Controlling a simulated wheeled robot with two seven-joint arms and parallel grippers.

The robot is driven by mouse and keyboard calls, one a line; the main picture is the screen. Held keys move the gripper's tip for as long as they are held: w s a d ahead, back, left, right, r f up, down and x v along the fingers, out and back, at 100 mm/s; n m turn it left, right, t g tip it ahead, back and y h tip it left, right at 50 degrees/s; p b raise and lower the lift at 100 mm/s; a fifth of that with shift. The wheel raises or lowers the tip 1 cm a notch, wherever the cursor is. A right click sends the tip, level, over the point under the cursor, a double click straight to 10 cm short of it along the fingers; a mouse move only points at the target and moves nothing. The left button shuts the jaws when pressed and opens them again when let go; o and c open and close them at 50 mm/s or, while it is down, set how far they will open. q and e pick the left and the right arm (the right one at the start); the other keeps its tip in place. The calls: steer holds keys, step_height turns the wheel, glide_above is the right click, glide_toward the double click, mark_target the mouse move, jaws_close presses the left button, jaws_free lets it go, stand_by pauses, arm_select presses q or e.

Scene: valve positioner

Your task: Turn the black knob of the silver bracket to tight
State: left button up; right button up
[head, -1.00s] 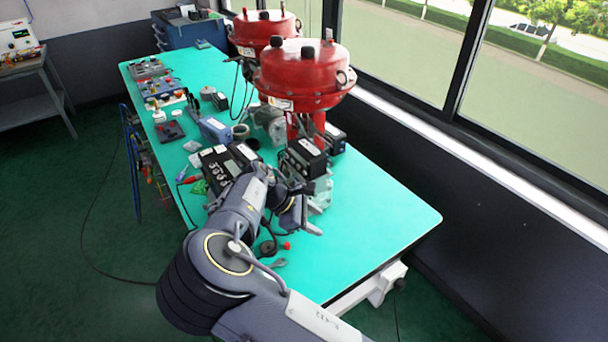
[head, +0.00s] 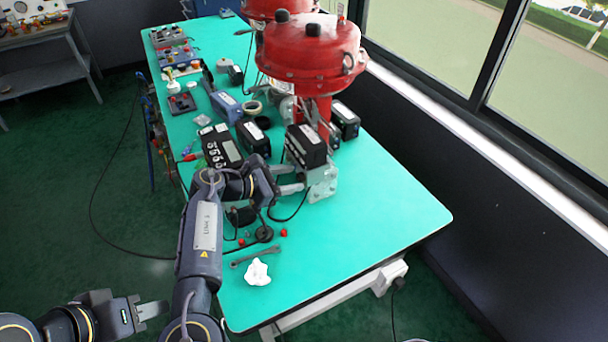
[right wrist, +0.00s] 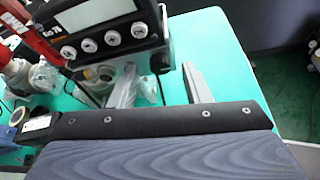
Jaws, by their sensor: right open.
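The silver bracket (head: 323,184) stands on the green table below the red valve actuator (head: 312,58), beside a black positioner box (head: 306,147). My right gripper (head: 292,181) is open, its fingers pointing at the bracket from the left. In the right wrist view its two fingers (right wrist: 160,86) are apart. A small dark round part, seemingly the black knob (right wrist: 162,63), shows between and beyond them under the positioner; I see no contact. The knob is not clear in the head view. My left gripper (head: 150,310) is at the lower left, off the table; its opening is unclear.
A black calibrator (head: 222,148) and a cable lie left of the bracket. A wrench (head: 255,257), small red caps and a crumpled white piece (head: 257,273) lie near the front edge. The table's right part (head: 390,215) is clear. Windows line the right side.

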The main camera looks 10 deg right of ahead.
steer(key=shift+w+d+f, duration=0.15)
steer(key=shift+d, duration=0.15)
arm_select(q)
steer(key=shift+w+d+f, duration=0.1)
steer(key=shift+w+d, duration=0.05)
steer(key=shift+d, duration=0.15)
arm_select(e)
steer(key=shift+c, duration=0.3)
jaws_close()
steer(key=shift+d+m+b, duration=0.1)
steer(key=shift+m+b, duration=0.3)
steer(key=shift+b, duration=0.25)
arm_select(q)
step_height(320, 180, down, 8)
steer(key=b, duration=0.7)
steer(key=shift+f, duration=0.15)
arm_select(e)
steer(key=shift+s+f+m+t, duration=0.1)
steer(key=shift+s+m+t, duration=0.05)
steer(key=shift+m+t, duration=0.75)
steer(key=shift+s+f+m+t, duration=0.15)
steer(key=shift+m+t, duration=0.55)
steer(key=shift+m, duration=0.4)
steer(key=shift+r, duration=0.1)
